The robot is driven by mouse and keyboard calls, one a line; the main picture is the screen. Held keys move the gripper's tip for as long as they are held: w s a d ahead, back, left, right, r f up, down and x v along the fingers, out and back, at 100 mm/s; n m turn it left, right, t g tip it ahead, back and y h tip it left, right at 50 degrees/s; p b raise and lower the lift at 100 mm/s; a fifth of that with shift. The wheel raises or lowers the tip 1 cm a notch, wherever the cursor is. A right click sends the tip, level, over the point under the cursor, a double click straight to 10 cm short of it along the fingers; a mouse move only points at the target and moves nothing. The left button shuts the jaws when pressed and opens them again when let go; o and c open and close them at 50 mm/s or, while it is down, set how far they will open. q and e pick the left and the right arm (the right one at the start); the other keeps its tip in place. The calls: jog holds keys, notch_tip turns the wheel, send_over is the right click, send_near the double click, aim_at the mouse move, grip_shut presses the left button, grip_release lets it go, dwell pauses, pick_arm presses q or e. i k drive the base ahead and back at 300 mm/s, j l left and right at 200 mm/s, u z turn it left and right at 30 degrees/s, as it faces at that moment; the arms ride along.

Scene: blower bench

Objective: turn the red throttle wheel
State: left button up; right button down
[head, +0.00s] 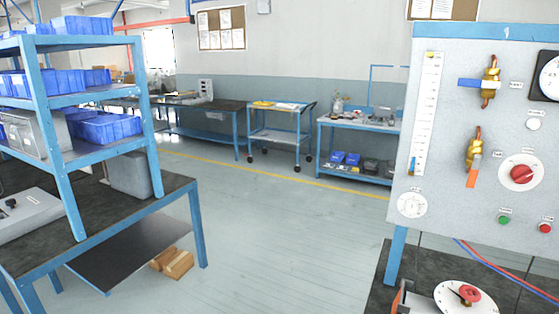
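A round red knob (521,174) sits on a white dial plate at the right of the upright grey panel (450,215). A second red round handle (470,293) sits on a white disc with a dark pointer, low at the bottom right, cut by the picture's lower edge. I cannot tell from the picture which of the two is the throttle wheel; the labels are too small to read. Neither of my grippers is in view.
The panel also carries a blue-handled valve (483,83), an orange-handled valve (473,160), a green button (504,220) and a red button (545,228). Red and blue hoses (490,262) hang below. A shelved bench (170,190) stands left; the floor (290,230) between is clear.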

aim_at(467, 297)
jog(key=z, duration=1.85)
